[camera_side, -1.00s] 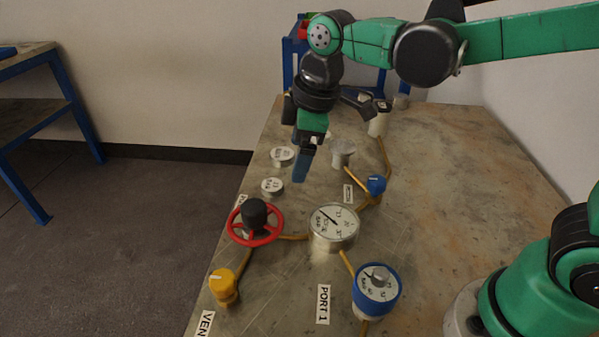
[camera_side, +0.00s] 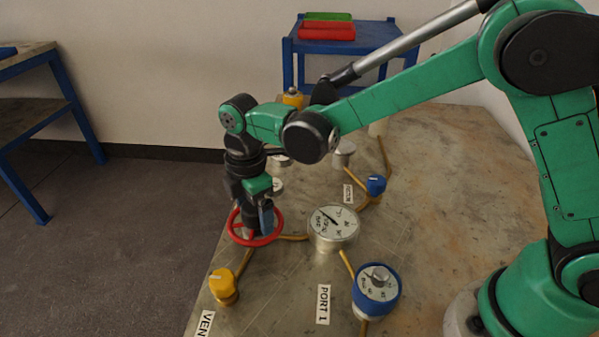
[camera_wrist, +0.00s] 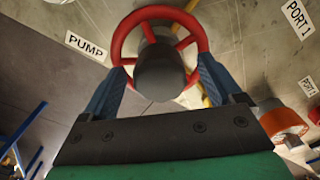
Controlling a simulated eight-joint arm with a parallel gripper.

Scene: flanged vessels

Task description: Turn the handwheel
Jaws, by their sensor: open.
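The red handwheel (camera_side: 256,240) with a dark central hub stands near the left edge of the table. It also shows in the wrist view, its red rim (camera_wrist: 152,12) at the top and its dark hub (camera_wrist: 160,72) facing the camera. My gripper (camera_side: 262,228) is directly over the wheel, pointing down. In the wrist view my gripper (camera_wrist: 165,85) is open, with one blue finger on each side of the hub. The fingertips reach to the wheel's rim; I cannot tell whether they touch it. In the side view my gripper hides the hub.
A yellow knob (camera_side: 223,286) stands just in front of the wheel. A round gauge (camera_side: 333,227), a blue-rimmed gauge (camera_side: 376,287) and a small blue knob (camera_side: 376,185) stand to the right. Tan pipes link them. The right part of the table (camera_side: 460,180) is clear.

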